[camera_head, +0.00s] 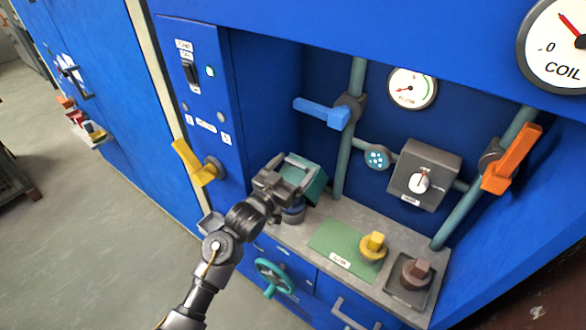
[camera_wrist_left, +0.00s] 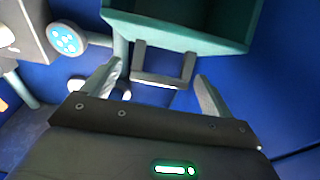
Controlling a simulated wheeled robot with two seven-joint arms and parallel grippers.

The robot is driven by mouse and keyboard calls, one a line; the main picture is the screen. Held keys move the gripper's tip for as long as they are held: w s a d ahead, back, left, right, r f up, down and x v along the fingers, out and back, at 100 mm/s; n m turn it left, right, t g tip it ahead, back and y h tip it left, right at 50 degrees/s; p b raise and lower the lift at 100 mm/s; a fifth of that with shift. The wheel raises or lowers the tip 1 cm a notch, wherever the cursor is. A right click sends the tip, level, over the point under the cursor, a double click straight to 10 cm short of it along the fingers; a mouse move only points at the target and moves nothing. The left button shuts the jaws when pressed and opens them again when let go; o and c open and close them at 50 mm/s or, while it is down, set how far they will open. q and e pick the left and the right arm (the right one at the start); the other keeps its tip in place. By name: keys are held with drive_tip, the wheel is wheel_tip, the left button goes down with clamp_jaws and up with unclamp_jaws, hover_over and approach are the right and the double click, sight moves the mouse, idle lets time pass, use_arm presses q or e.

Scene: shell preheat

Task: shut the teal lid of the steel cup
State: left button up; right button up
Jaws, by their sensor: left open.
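The teal lid (camera_head: 313,184) stands raised at the left end of the grey shelf, partly hidden by my left gripper (camera_head: 290,172). In the left wrist view the teal lid (camera_wrist_left: 185,33) shows its hollow side at the top. A grey U-shaped handle (camera_wrist_left: 165,80) shows below it. My left gripper's fingers (camera_wrist_left: 158,76) are open, one on each side of the handle; I cannot tell whether they touch it. A rounded grey-blue part (camera_head: 293,214), which looks like the steel cup, shows below the gripper, mostly hidden. My right gripper is in neither view.
A yellow lever (camera_head: 190,162) sticks out left of my gripper. A blue lever (camera_head: 322,112) is on the pipe behind. A teal handwheel (camera_head: 274,277) is below.

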use_arm(q)
drive_tip(key=b+v, duration=0.1)
drive_tip(key=v, duration=0.9)
drive_tip(key=shift+s+a, duration=0.2)
drive_tip(key=shift+s, duration=0.1)
drive_tip(key=shift+f, duration=0.15)
drive_tip(key=shift+c, duration=0.3)
